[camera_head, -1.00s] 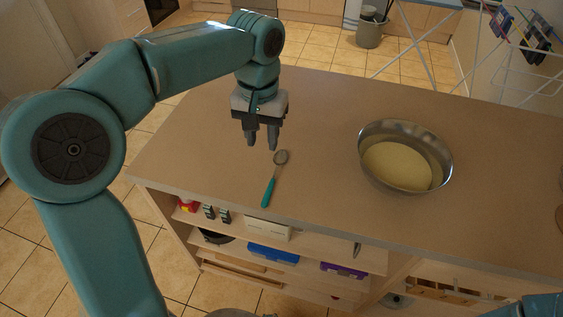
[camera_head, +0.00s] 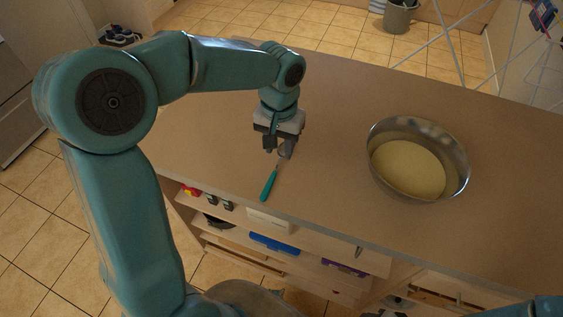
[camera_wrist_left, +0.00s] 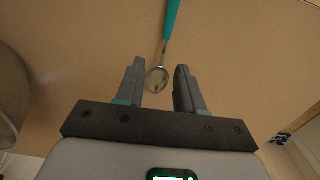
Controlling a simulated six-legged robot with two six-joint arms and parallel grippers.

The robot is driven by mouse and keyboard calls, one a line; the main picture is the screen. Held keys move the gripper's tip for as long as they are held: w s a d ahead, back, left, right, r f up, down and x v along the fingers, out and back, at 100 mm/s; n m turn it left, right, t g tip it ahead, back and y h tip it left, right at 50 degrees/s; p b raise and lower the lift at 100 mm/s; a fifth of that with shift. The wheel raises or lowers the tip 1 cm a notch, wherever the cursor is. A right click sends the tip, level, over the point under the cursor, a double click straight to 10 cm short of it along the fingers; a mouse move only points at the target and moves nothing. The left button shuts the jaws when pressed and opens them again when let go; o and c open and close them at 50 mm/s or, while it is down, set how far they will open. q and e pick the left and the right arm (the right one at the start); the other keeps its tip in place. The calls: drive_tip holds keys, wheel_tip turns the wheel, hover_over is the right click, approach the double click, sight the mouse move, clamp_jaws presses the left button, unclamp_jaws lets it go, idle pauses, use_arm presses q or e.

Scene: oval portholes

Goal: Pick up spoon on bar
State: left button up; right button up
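The spoon (camera_head: 269,184) lies on the brown bar top, with its teal handle toward the front edge. Its metal bowl is partly hidden behind my left gripper in the head view. In the left wrist view the spoon (camera_wrist_left: 158,78) shows its bowl between the fingertips, with the handle running away past them. My left gripper (camera_head: 278,151) points down over the bowl end. It also shows in the left wrist view (camera_wrist_left: 159,82), open, with a gap on both sides of the spoon. My right gripper is not in view; only a bit of my right arm shows at the lower right.
A large metal bowl (camera_head: 457,172) with pale yellow contents stands on the bar (camera_head: 330,180) right of the spoon. Open shelves with a blue box (camera_head: 274,244) lie below the front edge. A grey bin (camera_head: 400,17) and a white drying rack stand behind.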

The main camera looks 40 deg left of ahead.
sight(277, 165)
use_arm(q)
drive_tip(key=shift+s+f, duration=0.1)
drive_tip(key=shift+f, duration=0.25)
drive_tip(key=shift+s+a+f, duration=0.2)
drive_tip(key=f, duration=0.4)
drive_tip(key=shift+w+f, duration=0.3)
drive_tip(key=shift+f, duration=0.1)
drive_tip(key=shift+s+a+f, duration=0.1)
drive_tip(key=shift+s+a, duration=0.1)
drive_tip(key=shift+s, duration=0.05)
drive_tip(key=shift+w+d, duration=0.2)
clamp_jaws()
drive_tip(key=shift+s+a, duration=0.15)
